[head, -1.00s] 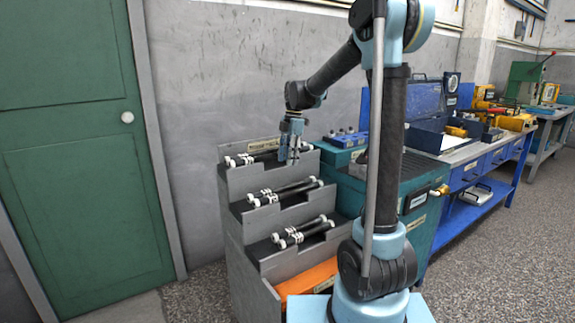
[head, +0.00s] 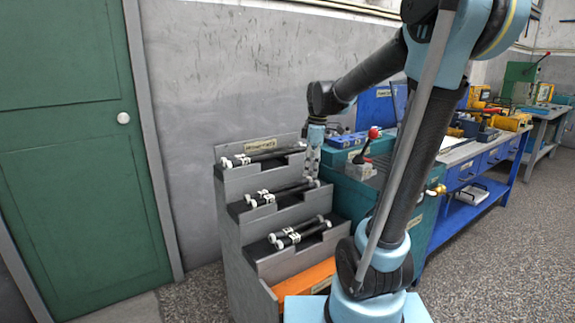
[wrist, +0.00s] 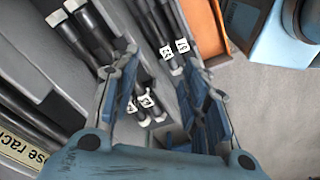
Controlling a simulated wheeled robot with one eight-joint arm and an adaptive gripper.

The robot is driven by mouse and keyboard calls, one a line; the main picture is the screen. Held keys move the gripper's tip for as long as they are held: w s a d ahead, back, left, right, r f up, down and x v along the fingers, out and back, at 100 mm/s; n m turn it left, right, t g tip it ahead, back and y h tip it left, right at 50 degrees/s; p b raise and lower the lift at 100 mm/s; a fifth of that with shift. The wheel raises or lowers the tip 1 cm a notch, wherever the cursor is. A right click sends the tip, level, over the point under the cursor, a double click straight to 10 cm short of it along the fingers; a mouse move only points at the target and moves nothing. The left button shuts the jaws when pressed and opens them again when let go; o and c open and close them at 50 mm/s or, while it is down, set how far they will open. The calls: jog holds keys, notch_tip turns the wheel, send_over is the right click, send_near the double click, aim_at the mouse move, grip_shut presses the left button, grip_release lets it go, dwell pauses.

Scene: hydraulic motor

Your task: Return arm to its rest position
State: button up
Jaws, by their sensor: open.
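My arm stands at the right of the rack in the head view, bent at the elbow with its forearm reaching left and down. My gripper (head: 312,160) points down beside the right end of the rack's upper steps. In the wrist view its two blue fingers (wrist: 165,115) are spread apart. No hose is held between them. Black hoses with white-banded ends (wrist: 172,52) show beyond and between the fingers, below the gripper. I cannot tell from the head view how close the fingertips are to the rack.
A grey stepped hose rack (head: 240,235) holds black hoses on several steps, with an orange panel (head: 305,278) at the bottom. A teal cabinet (head: 350,195) with a red-knobbed lever (head: 373,133) stands right of it. A blue workbench (head: 470,175) is farther right. Floor before the green door (head: 75,150) is clear.

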jog(key=s+d+f+m, duration=0.3)
jog(key=s+f+m, duration=0.1)
jog(key=s, duration=0.3)
jog(key=s+d+f+m+t, duration=0.1)
jog(key=s+d+f+m, duration=0.3)
jog(key=s+m, duration=0.3)
jog(key=s+d+f+m+t+h, duration=0.1)
jog(key=s+d+f+m, duration=0.2)
jog(key=s+f+m, duration=0.2)
jog(key=s, duration=0.2)
jog(key=shift+s+d+f+m, duration=0.25)
jog(key=shift+s+d+m, duration=0.05)
jog(key=shift+s+d, duration=0.1)
